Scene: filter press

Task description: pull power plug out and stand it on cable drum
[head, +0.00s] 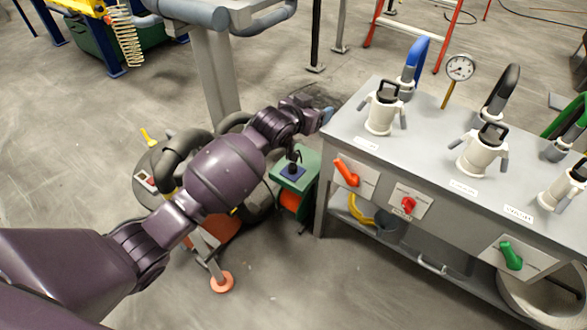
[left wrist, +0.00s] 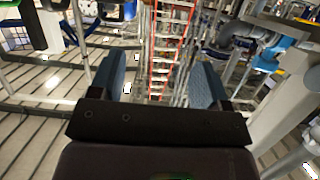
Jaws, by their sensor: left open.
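A green frame (head: 312,163) with an orange drum (head: 289,201) in it, which looks like the cable drum, stands on the floor left of the bench. A small black upright piece (head: 294,157) rises from a blue square on its top; I cannot tell whether it is the power plug. My left gripper (head: 327,115) is beyond and above the frame, at the bench's left end, apart from the black piece. In the left wrist view its two blue fingers (left wrist: 160,85) are spread with nothing between them. My right gripper is out of view.
The grey bench (head: 430,140) carries white lidded vessels (head: 382,112), hoses and a gauge (head: 459,68). Orange, red and green handles project from its front. A dark round-topped stand (head: 145,165) and a grey column (head: 213,75) are near my left arm.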

